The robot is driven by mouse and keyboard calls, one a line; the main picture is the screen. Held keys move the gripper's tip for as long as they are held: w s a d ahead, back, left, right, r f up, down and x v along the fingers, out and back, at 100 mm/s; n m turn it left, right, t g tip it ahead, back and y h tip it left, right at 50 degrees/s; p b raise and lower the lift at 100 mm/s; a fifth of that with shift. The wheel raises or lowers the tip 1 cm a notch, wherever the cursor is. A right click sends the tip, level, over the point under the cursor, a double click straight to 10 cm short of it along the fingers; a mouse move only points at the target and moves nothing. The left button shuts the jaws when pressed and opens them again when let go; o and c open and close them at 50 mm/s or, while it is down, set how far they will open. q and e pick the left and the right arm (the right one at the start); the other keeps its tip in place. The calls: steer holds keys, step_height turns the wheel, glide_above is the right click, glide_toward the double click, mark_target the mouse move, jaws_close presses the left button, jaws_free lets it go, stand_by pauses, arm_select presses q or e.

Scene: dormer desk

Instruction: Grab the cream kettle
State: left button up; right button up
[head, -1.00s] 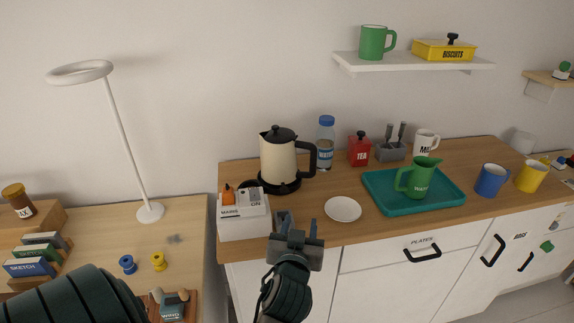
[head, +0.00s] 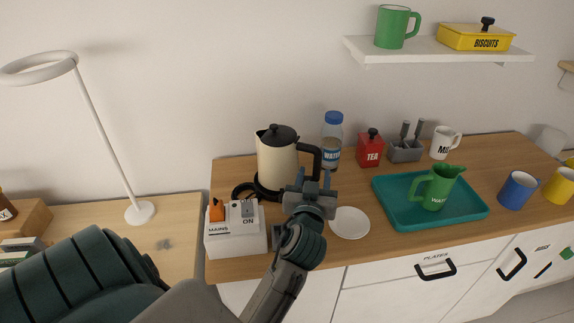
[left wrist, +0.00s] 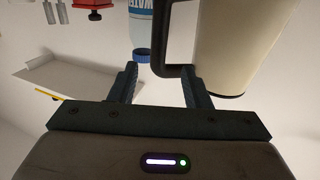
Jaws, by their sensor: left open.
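The cream kettle (head: 277,163) has a black lid and black handle (head: 314,158). It stands upright on a black base on the wooden counter, behind my left gripper. My left gripper (head: 314,183) is open and empty, just in front of the handle. In the left wrist view the picture is upside down. There the cream body (left wrist: 238,45) is at the upper right and the black handle (left wrist: 166,70) shows ahead between the open fingertips (left wrist: 162,80). I cannot tell whether the fingers touch it. My right gripper is not in view.
A water bottle (head: 332,142) stands close behind the handle. A white switch box (head: 235,242) is front left of the kettle. A white plate (head: 349,223) lies to the right of my gripper. A teal tray (head: 400,212) with a green jug (head: 434,191) is farther right.

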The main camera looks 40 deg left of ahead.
mark_target(317, 163)
arm_select(q)
steer(key=shift+w+a+r, duration=0.1)
steer(key=shift+w+a, duration=0.2)
steer(key=shift+w, duration=0.2)
steer(key=shift+w+a, duration=0.2)
steer(key=shift+w, duration=0.1)
steer(key=shift+w+a+f, duration=0.15)
steer(key=shift+w+f, duration=0.05)
steer(key=shift+w, duration=0.1)
steer(key=p+x, duration=0.2)
steer(key=x, duration=0.2)
steer(key=shift+w+f, duration=0.25)
steer(key=shift+w, duration=0.15)
steer(key=shift+a, duration=0.1)
steer(key=shift+c, duration=0.4)
steer(key=c, duration=0.7)
jaws_close()
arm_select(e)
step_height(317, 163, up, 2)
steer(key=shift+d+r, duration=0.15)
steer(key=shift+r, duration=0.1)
